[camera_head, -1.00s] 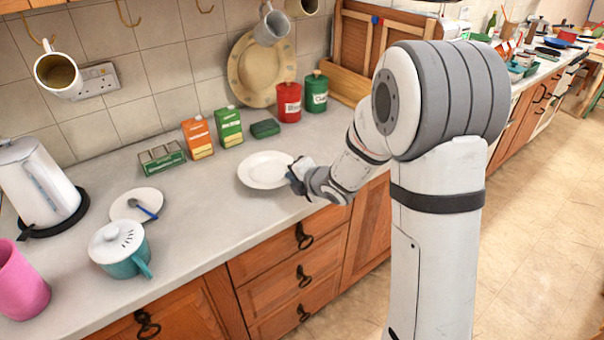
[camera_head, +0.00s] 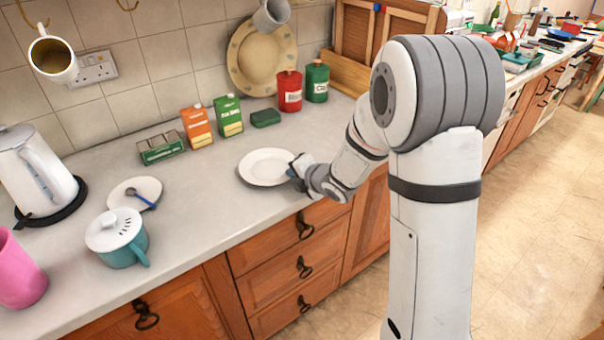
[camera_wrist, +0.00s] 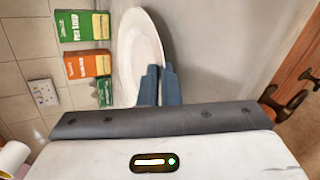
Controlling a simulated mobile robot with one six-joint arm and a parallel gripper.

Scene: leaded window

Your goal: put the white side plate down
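My gripper (camera_head: 296,170) is at the plate's right rim. In the wrist view, its two blue fingers (camera_wrist: 160,72) are close together with the plate's rim between them. The plate looks about level and very low over the worktop (camera_head: 205,205). I cannot tell whether its underside touches.
A green box (camera_head: 265,118), cartons (camera_head: 197,126) and a red canister (camera_head: 290,91) stand behind the plate. A small saucer with a spoon (camera_head: 127,187), a teal lidded pot (camera_head: 117,238) and a kettle (camera_head: 38,172) are at the left. Clear worktop lies left of the plate.

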